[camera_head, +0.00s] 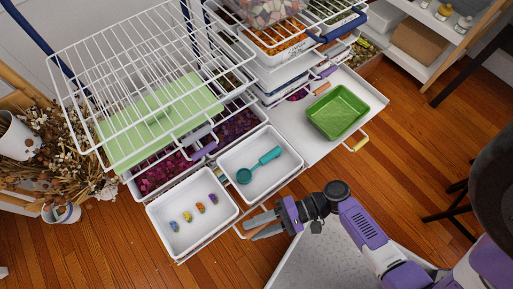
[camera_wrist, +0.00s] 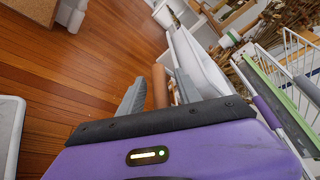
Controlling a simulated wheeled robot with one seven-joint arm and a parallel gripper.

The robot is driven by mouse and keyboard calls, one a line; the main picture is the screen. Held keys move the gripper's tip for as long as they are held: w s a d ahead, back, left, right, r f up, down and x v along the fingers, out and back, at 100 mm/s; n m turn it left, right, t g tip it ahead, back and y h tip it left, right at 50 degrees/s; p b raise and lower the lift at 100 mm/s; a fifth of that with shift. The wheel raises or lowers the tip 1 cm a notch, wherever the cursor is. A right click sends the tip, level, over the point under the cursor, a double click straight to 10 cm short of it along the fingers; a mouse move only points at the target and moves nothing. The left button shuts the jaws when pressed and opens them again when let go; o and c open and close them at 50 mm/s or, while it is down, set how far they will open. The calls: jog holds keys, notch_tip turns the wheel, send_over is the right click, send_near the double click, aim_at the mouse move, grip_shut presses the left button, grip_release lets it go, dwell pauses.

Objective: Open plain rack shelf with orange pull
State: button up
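The plain wire rack shelf (camera_head: 189,257) is low in the head view and stands out toward me. It carries a white tray with small coloured pieces (camera_head: 191,213) and a white tray with a teal scoop (camera_head: 258,167). Its orange pull (camera_head: 262,233) is at the front edge, partly covered by my gripper (camera_head: 262,224). In the wrist view, the orange-brown pull (camera_wrist: 160,88) runs lengthwise between the two grey fingers of my gripper (camera_wrist: 160,92). The fingers look apart, with narrow gaps beside the pull; contact is hard to judge.
An upper wire shelf (camera_head: 150,70) and a purple pull (camera_head: 203,151) are above. A white shelf (camera_head: 345,82) with a green tray and yellow pull (camera_head: 357,143) stands out at right. Dried flowers (camera_head: 65,150) stand at left. The wooden floor (camera_head: 100,262) in front is clear.

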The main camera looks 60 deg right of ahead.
jog(key=shift+v, duration=3.9)
